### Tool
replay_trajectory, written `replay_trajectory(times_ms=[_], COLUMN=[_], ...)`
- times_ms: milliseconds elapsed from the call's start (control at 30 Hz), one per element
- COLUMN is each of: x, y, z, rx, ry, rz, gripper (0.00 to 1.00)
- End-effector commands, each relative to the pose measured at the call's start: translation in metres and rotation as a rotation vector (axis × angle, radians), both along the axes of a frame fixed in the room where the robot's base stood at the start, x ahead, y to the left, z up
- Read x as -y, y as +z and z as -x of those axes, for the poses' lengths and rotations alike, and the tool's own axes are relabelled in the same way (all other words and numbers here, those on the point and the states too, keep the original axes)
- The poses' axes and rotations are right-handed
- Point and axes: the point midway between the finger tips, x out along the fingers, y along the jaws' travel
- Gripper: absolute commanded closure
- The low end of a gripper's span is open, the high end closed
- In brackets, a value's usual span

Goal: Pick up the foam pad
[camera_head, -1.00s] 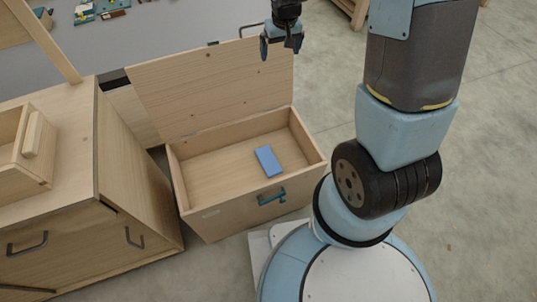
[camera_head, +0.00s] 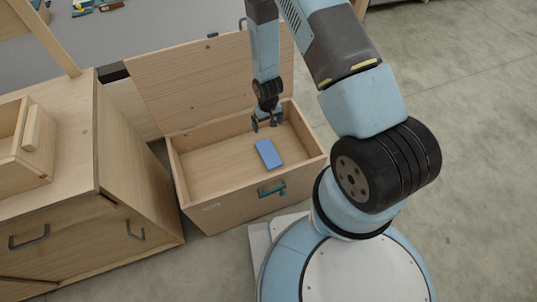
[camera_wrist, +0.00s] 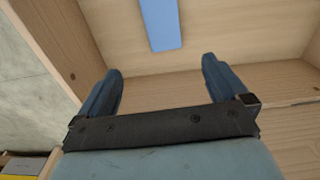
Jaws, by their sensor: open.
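The foam pad (camera_head: 268,154) is a blue rectangular block lying flat on the floor of an open wooden box (camera_head: 222,213). My gripper (camera_head: 266,124) is over the back part of the box, behind the pad in the head view, open and empty. In the wrist view the pad (camera_wrist: 161,22) shows at the top, ahead of the gap between my two blue fingers (camera_wrist: 158,88). Its far end is cut off by the frame edge. The fingers do not touch it.
The box lid (camera_head: 190,85) stands open at the back, close behind my arm. The box walls surround the pad. A wooden cabinet (camera_head: 75,225) with handles stands at the left, with a small wooden drawer box (camera_head: 22,150) on top. Grey floor is clear at the right.

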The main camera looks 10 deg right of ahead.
Motion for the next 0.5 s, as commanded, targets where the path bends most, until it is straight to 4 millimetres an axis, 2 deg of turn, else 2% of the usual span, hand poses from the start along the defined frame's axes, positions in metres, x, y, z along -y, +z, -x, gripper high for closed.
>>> replay_trajectory(times_ms=[33, 133, 300, 500], x=[0.000, -0.001, -0.001, -0.001], y=[-0.014, -0.032, -0.048, -0.068], z=[0.008, 0.018, 0.025, 0.026], rx=[-0.011, -0.021, -0.029, -0.029], ry=[0.005, 0.011, 0.015, 0.016], rz=[0.002, 0.002, 0.003, 0.003], gripper=[0.00, 0.00, 0.00, 0.00])
